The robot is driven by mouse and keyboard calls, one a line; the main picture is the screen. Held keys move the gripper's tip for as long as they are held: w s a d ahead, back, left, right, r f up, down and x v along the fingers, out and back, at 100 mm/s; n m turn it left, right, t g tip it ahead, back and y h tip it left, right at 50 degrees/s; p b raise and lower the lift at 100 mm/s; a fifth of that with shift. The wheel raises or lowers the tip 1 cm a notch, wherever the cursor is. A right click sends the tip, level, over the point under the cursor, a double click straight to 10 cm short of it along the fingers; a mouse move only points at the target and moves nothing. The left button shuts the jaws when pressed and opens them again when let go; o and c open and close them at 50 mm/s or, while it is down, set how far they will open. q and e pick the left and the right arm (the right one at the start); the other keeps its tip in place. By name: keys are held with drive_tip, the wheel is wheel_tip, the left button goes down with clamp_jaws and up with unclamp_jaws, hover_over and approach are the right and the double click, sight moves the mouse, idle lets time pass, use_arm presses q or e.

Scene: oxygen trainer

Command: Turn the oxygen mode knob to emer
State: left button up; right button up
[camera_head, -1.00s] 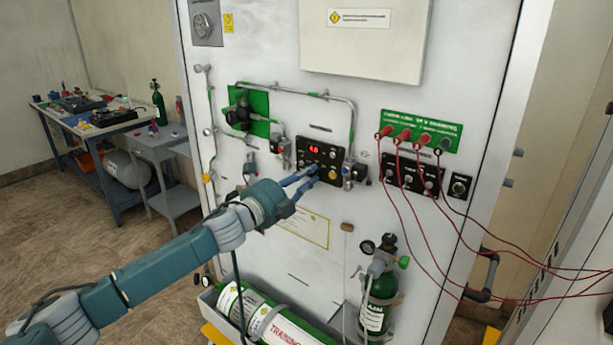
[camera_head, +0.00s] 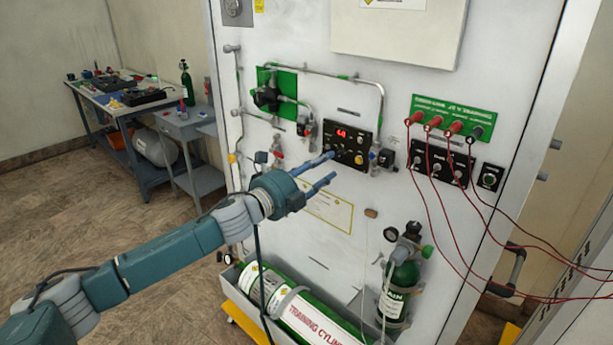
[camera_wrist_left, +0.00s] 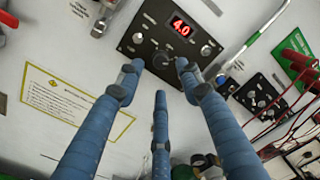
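The black control panel (camera_head: 362,142) with a red display is on the white trainer board. The display reads 4.0 in the left wrist view (camera_wrist_left: 181,25). Several knobs and switches are on the panel, including a dark round knob (camera_wrist_left: 161,60) below the display; their labels are too small to read. My left gripper (camera_head: 332,167) is open and empty, with blue fingers pointing at the panel from the lower left. In the left wrist view its fingertips (camera_wrist_left: 158,68) spread around the dark knob's area, apparently short of it. My right gripper is not in view.
Red cables hang from the green strip (camera_head: 455,116) right of the panel. A pipe (camera_head: 382,105) runs beside the panel. A small green cylinder (camera_head: 402,285) and a large training cylinder (camera_head: 300,310) sit below. Workbenches (camera_head: 130,105) stand at the far left.

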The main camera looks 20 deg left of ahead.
use_arm(q)
drive_tip(key=v, duration=0.7)
drive_tip(key=shift+s, duration=0.3)
